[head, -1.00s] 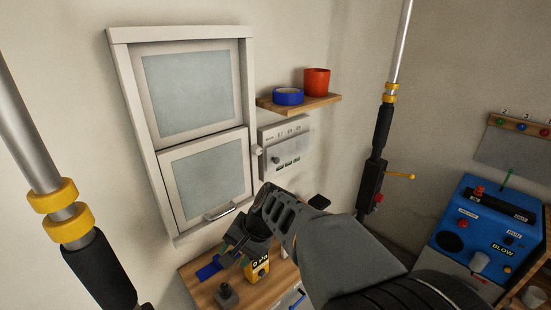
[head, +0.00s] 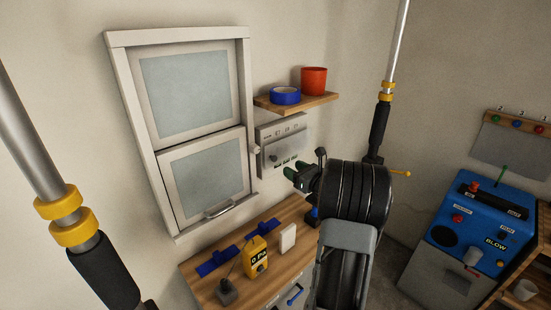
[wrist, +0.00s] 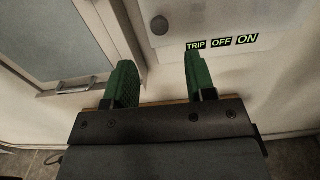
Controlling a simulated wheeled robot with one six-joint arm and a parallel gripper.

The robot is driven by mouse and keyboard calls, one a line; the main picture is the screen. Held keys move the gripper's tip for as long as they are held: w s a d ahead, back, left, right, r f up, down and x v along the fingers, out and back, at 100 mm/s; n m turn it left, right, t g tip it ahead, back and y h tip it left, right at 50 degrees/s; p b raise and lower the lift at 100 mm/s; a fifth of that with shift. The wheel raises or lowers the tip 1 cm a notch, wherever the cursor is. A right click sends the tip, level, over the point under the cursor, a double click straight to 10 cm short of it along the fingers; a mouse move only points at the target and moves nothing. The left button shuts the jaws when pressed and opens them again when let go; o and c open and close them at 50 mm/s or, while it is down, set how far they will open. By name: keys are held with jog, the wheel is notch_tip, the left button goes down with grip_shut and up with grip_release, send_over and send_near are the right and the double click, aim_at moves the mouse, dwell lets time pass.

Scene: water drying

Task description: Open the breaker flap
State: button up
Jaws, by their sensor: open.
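The breaker box (head: 282,130) is a pale panel on the wall, right of the window and under the small shelf. Its greyish flap (head: 284,152) lies over the lower front and appears down, with a dark round knob (head: 273,158) at its left. In the wrist view the knob (wrist: 160,25) shows at the top, with TRIP, OFF and ON labels (wrist: 222,43) to its lower right. My gripper (head: 296,171) is open and empty just below the box, its green fingertips (wrist: 161,78) pointing toward the wall below the knob. I cannot tell the gap to the flap.
The window (head: 205,175) with its handle is close on the left. A shelf (head: 300,103) with blue tape (head: 286,95) and a red cup (head: 314,80) is above. A wooden bench (head: 212,283) below holds a yellow meter (head: 257,256). A blue machine (head: 480,225) stands right.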

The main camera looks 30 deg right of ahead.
aim_at(275, 159)
jog(key=w, duration=0.3)
jog(key=w+a+p, duration=0.1)
jog(key=w, duration=0.2)
jog(key=w+p, duration=0.1)
jog(key=w, duration=0.2)
jog(key=shift+w+a, duration=0.2)
jog(key=shift+w, duration=0.05)
grip_shut()
